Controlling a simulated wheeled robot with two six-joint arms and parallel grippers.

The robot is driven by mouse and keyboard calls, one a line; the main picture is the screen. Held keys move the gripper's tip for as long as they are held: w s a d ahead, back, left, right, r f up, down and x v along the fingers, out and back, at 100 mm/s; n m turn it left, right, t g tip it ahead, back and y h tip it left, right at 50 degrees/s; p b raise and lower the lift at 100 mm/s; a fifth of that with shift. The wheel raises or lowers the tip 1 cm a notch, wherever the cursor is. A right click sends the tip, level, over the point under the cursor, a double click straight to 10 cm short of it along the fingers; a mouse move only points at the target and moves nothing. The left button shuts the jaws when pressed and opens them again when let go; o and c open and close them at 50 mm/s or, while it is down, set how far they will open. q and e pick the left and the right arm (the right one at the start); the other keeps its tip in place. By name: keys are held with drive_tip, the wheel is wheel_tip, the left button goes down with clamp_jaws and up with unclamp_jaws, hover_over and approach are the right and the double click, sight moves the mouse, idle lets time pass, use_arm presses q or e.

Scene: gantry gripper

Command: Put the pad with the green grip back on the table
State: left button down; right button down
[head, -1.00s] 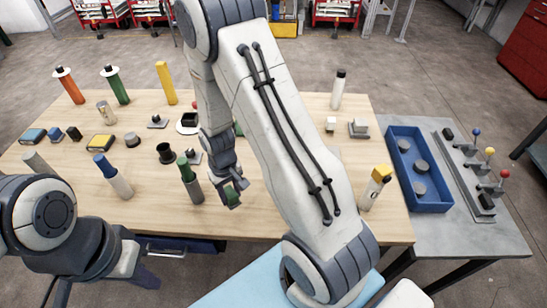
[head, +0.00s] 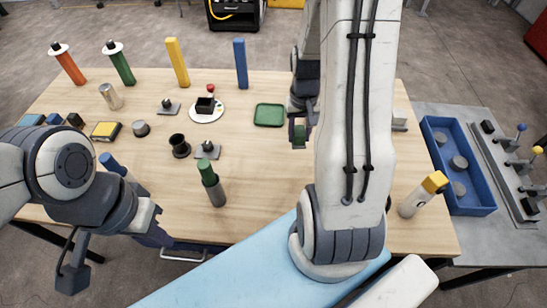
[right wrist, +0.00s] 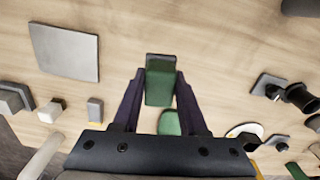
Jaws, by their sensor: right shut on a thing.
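My right gripper (head: 299,132) is shut on the pad with the green grip (head: 300,136), right of the table's middle. In the right wrist view the pad's green grip (right wrist: 159,86) sits between the two dark fingers, with a grey edge at its far end. It appears to be held above the wooden table (head: 255,200); the exact gap cannot be told. My left gripper (head: 150,228) is low at the left front, beside the table edge. Its fingertips are not clear.
A green tray (head: 269,115) lies just left of my right gripper. A white disc (head: 207,112) with a black block is further left. A grey square plate (right wrist: 65,52) lies flat beside the held pad. A blue bin (head: 436,150) stands right. Front middle wood is fairly clear.

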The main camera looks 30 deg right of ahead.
drive_tip(key=shift+m, duration=0.8)
drive_tip(key=w+a+f, duration=0.1)
drive_tip(key=w+f, duration=0.1)
drive_tip(key=w+a+f+p, duration=0.1)
drive_tip(key=a+f, duration=0.1)
drive_tip(key=w+a+f+p, duration=0.1)
drive_tip(key=w+f, duration=0.1)
drive_tip(key=shift+w+a, duration=0.25)
drive_tip(key=shift+w, duration=0.05)
wheel_tip(320, 180, down, 4)
drive_tip(key=shift+r+p, duration=0.15)
drive_tip(key=shift+p, duration=0.5)
drive_tip(key=shift+f, duration=0.3)
drive_tip(key=shift+c, duration=2.2)
unclamp_jaws()
drive_tip(key=shift+r, duration=0.15)
